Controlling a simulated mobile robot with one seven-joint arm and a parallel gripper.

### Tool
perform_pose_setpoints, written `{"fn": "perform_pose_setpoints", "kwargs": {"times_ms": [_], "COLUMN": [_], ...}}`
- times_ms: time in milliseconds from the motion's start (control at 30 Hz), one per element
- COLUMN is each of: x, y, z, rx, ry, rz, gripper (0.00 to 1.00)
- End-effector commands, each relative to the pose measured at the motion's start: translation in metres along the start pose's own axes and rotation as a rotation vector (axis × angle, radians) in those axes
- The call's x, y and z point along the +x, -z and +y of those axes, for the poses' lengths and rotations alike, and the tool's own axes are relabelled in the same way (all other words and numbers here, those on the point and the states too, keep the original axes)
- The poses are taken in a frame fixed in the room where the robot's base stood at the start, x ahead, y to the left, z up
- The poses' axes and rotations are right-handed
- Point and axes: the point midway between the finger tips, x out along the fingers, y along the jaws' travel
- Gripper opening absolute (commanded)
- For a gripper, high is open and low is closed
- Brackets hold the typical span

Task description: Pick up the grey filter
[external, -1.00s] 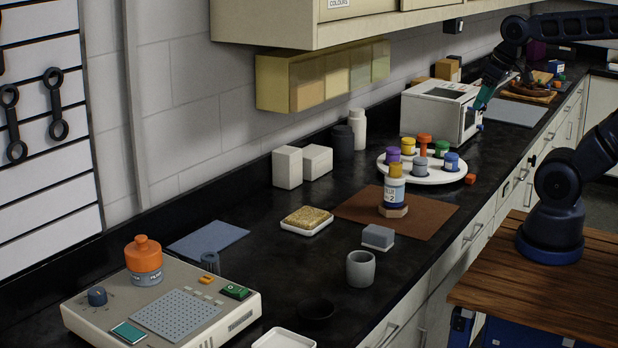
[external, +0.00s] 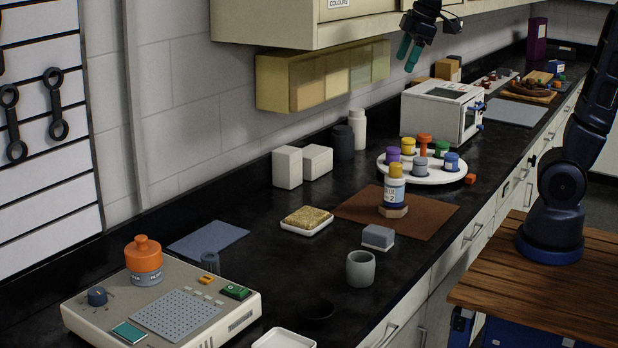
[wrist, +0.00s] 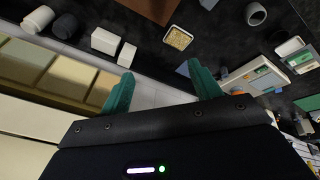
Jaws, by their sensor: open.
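Several coloured pieces stand on a round white turntable (external: 437,179); one of them is a grey piece (external: 420,166) at its front edge. A small dark grey ribbed cylinder (external: 210,262) stands behind the beige device. My gripper (external: 409,54) is open and empty, high above the counter near the wall cabinet. It is well above the turntable, with its teal fingers pointing down. In the wrist view its fingers (wrist: 160,70) are spread, with nothing between them.
A white oven-like box (external: 440,112) stands behind the turntable. A grey block (external: 378,237), a grey cup (external: 361,268) and the beige device (external: 80,312) are nearer. The wall cabinet (external: 270,22) overhangs the counter.

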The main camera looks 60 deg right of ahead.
Motion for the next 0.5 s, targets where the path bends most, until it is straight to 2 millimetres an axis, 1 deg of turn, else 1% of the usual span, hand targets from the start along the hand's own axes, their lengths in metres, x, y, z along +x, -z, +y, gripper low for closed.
{"fn": "perform_pose_setpoints", "kwargs": {"times_ms": [33,167,200,267,300,367,400,500], "x": [0.001,0.002,0.003,0.004,0.005,0.007,0.008,0.011], "y": [0.022,0.073,0.089,0.112,0.127,0.148,0.162,0.194], "z": [-0.007,-0.025,-0.032,-0.043,-0.051,-0.064,-0.073,-0.095], "rx": [-0.056,-0.198,-0.243,-0.307,-0.351,-0.414,-0.454,-0.551], "ry": [0.011,0.035,0.043,0.055,0.064,0.076,0.085,0.106], "rz": [0.001,0.007,0.01,0.015,0.019,0.024,0.029,0.041], "gripper": [0.63,0.63,0.63,0.63,0.63,0.63,0.63,0.63]}}
